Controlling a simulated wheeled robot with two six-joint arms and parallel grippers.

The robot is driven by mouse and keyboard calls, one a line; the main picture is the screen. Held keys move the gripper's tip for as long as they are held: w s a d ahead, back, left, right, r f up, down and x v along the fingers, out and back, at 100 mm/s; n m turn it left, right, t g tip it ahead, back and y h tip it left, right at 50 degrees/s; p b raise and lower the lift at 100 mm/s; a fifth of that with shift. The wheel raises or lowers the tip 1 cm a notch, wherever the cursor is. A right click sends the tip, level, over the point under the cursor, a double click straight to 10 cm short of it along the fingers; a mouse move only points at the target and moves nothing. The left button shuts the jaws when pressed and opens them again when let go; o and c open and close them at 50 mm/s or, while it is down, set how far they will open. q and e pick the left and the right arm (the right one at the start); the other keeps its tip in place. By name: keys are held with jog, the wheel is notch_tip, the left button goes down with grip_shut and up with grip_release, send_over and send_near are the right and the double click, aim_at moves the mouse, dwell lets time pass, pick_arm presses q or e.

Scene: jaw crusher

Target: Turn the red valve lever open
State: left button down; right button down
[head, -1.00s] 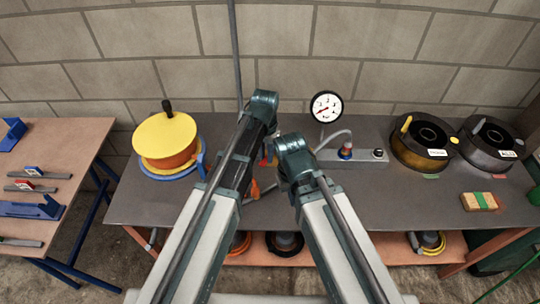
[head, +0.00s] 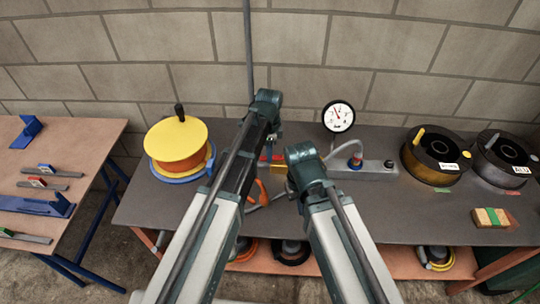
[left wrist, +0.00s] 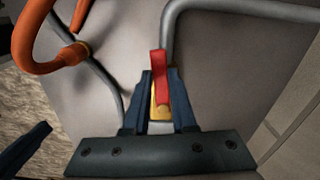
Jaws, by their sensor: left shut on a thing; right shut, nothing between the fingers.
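The red valve lever (left wrist: 158,66) lies between the two dark fingers of my left gripper (left wrist: 160,92) in the left wrist view. A yellow part (left wrist: 160,100) shows below the lever, also between the fingers. In the head view the red lever (head: 274,158) and the yellow part (head: 279,172) show in the gap between my two arms, above the bench. My left gripper is shut on the lever; its contact is partly hidden in the head view. My right gripper (head: 290,189) is lower, shut and empty, mostly hidden by its own arm.
An orange curved part (left wrist: 50,35) and grey pipes (left wrist: 235,8) are close to my left gripper. A side table (head: 70,150) with tools stands left.

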pick_arm(q)
jog(key=shift+w+m, duration=0.45)
jog(key=shift+m, duration=0.35)
jog(key=c, duration=0.7)
grip_release()
jog(key=shift+r, duration=0.15)
notch_tip(320, 180, up, 14)
jog(key=p, duration=1.4)
jog(key=shift+f, duration=0.2)
